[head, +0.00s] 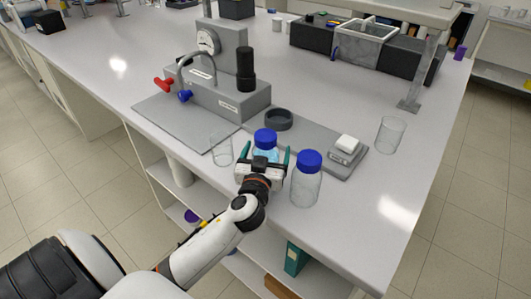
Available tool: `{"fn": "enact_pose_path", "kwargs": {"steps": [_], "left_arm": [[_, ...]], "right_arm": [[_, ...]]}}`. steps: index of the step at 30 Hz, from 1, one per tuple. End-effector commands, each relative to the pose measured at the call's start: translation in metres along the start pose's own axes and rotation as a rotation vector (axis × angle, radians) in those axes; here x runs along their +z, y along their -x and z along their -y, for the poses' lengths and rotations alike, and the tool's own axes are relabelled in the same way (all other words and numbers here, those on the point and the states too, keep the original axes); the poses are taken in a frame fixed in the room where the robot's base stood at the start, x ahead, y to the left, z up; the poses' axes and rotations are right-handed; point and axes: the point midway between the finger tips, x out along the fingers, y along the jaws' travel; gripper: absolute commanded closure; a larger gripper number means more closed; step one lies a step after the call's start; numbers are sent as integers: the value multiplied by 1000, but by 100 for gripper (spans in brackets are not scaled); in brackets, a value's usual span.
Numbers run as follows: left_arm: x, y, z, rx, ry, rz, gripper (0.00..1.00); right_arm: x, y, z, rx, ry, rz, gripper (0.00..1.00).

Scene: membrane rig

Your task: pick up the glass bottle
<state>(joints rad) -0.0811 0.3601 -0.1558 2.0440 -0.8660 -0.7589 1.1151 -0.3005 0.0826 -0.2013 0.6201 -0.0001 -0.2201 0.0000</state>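Two clear glass bottles with blue caps are near the bench's front edge. One bottle (265,148) has a bluish tint and stands just beyond my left gripper, its lower part hidden behind the gripper. The other bottle (306,184) looks clear and stands upright to the right of the gripper. My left gripper (263,156) has teal fingers spread wide, one on each side of the tinted bottle. Gaps seem to show between the fingers and that bottle; contact is hard to judge. My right gripper is not in view.
A clear beaker (221,149) stands close left of the gripper. A grey rig (217,92) with a gauge, a black ring (279,119) and a small scale (344,150) sit behind. Another glass beaker (390,134) stands right. The bench's right front corner is clear.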

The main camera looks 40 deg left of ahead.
Motion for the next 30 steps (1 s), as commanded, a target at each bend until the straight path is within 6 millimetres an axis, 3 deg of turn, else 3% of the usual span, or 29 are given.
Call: {"fn": "enact_pose_path", "kwargs": {"steps": [8,19,26,30], "left_arm": [[-1,-3,0,-1,0,0,14],[-1,-3,0,-1,0,0,74],[2,-3,0,-1,1,3,75],[15,-3,0,-1,3,7,75]], "right_arm": [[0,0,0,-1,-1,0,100],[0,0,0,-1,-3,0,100],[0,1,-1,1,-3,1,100],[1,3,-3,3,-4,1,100]]}}
